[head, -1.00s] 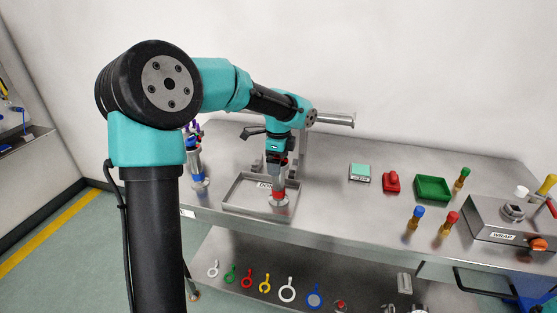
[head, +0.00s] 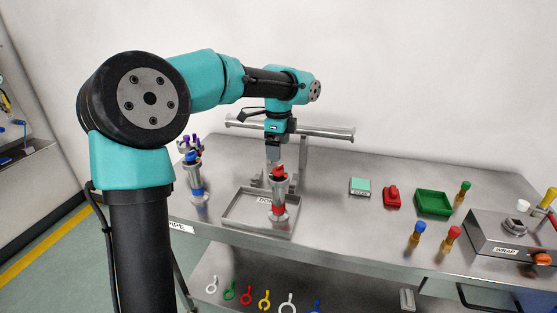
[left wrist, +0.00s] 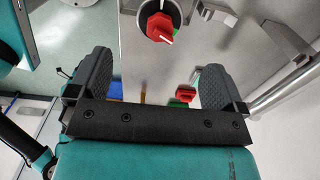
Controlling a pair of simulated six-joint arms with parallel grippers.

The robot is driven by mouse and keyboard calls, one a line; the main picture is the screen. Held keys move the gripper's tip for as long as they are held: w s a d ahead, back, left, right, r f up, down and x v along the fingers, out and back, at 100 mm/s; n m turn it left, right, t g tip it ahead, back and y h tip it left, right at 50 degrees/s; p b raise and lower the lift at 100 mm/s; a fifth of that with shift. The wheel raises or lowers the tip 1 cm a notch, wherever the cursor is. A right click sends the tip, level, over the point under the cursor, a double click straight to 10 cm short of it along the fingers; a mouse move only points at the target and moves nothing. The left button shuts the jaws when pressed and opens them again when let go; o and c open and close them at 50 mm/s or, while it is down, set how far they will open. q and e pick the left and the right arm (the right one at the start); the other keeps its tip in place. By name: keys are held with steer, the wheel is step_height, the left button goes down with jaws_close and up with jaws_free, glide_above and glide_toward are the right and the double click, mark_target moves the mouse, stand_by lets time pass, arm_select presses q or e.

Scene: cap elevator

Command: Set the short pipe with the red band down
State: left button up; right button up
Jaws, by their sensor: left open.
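The short pipe with the red band (head: 279,196) stands upright in the shallow metal tray (head: 240,212), near its right side. It has a red top, and a red knob shows at the top edge of the left wrist view (left wrist: 160,24). My left gripper (head: 272,164) is open and empty, behind and above the pipe. In the left wrist view its two dark fingers (left wrist: 152,78) are spread wide with nothing between them, and the red knob lies beyond them. The pipe stands apart from the fingers. My right gripper is not in view.
A similar pipe with a blue band (head: 196,181) stands left of the tray. A metal rail (head: 325,132) on a post runs behind. To the right are a teal-topped block (head: 360,186), a red block (head: 392,197), a green tray (head: 433,203) and a grey WRAP box (head: 490,236).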

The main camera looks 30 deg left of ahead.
arm_select(q)
steer(key=shift+r, duration=0.95)
